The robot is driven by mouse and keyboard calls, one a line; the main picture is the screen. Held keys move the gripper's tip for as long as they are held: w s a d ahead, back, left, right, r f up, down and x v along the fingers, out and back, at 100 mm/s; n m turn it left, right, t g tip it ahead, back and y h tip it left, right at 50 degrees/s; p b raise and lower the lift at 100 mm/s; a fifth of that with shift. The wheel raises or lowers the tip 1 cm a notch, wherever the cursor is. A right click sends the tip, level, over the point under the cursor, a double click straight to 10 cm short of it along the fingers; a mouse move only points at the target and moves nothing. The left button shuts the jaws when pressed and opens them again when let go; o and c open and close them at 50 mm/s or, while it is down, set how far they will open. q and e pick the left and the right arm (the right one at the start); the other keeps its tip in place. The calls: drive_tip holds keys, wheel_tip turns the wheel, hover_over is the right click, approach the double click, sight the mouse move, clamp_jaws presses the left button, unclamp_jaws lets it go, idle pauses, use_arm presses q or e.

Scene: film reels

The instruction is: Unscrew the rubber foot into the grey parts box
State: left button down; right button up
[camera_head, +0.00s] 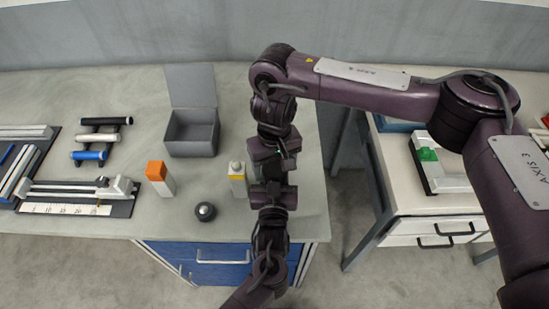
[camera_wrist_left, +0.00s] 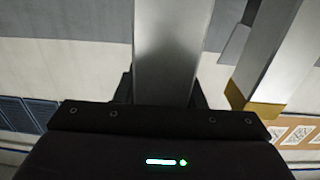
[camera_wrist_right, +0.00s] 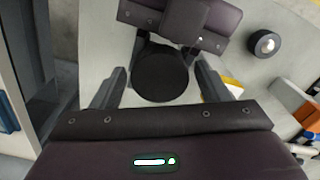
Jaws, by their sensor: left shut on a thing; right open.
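My left gripper (camera_head: 271,186) is shut on a grey metal piece (camera_wrist_left: 168,50), which fills the space between its fingers in the left wrist view. The round black rubber foot (camera_wrist_right: 160,74) faces the camera in the right wrist view, in front of my left gripper's body (camera_wrist_right: 185,25). My right gripper (camera_head: 272,166) is open, with one finger on each side of the foot; I cannot tell whether they touch it. In the head view the two grippers hide the foot. The grey parts box (camera_head: 192,135) stands open on the table, its lid raised at the back.
A white bottle with a yellow band (camera_head: 238,181) stands close left of my grippers. Several cylinders on a rack (camera_head: 93,140) lie beyond. The table's right edge is close.

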drive_tip(key=c, duration=1)
drive_tip(key=shift+o, duration=0.2)
drive_tip(key=n, duration=0.3)
drive_tip(key=o, duration=1.1)
drive_tip(key=shift+c, duration=0.2)
